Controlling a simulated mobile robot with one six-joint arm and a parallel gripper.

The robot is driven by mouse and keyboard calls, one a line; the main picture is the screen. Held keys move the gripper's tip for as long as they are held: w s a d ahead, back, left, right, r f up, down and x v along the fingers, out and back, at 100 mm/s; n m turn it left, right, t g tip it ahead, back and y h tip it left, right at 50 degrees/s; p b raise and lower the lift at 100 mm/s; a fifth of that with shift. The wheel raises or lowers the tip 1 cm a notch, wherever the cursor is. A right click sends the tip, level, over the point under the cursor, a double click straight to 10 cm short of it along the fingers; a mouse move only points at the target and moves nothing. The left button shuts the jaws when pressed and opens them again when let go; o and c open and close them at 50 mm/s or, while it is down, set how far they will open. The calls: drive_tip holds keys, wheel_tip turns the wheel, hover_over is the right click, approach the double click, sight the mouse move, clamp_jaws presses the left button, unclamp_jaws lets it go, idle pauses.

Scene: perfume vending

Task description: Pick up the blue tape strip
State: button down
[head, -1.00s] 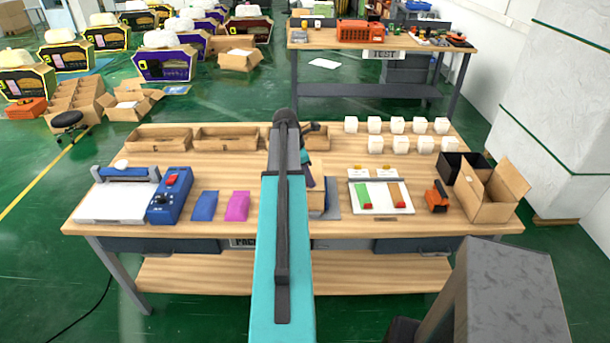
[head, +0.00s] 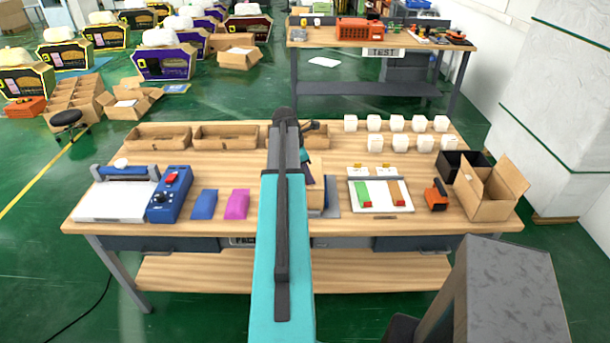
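A flat blue piece (head: 204,205) lies left of my arm, beside a magenta piece (head: 237,204); I cannot tell whether the blue piece is tape. My arm rises through the middle and bends down behind its elbow. My gripper is mostly hidden there, near a small brown box; its fingers and anything between them cannot be made out.
A blue device (head: 169,195) and white-topped machine (head: 112,202) stand at the left. White cubes (head: 397,124) stand at the back right. An orange-black tool (head: 436,196) and open carton (head: 487,194) are at the right. The small brown box (head: 316,198) is beside my arm.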

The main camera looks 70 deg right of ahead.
drive_tip(key=shift+r, duration=0.2)
drive_tip(key=shift+r+b, duration=1.05)
drive_tip(key=shift+r, duration=0.5)
drive_tip(key=s+a+r+b, duration=0.1)
drive_tip(key=s+a+b, duration=0.3)
drive_tip(key=s+a, duration=0.6)
drive_tip(key=shift+a+r, duration=0.25)
drive_tip(key=shift+a, duration=1)
drive_tip(key=shift+r, duration=0.3)
drive_tip(key=shift+r+p, duration=0.3)
drive_tip(key=shift+p, duration=0.2)
drive_tip(key=shift+r+p, duration=1.85)
drive_tip(key=shift+r, duration=0.1)
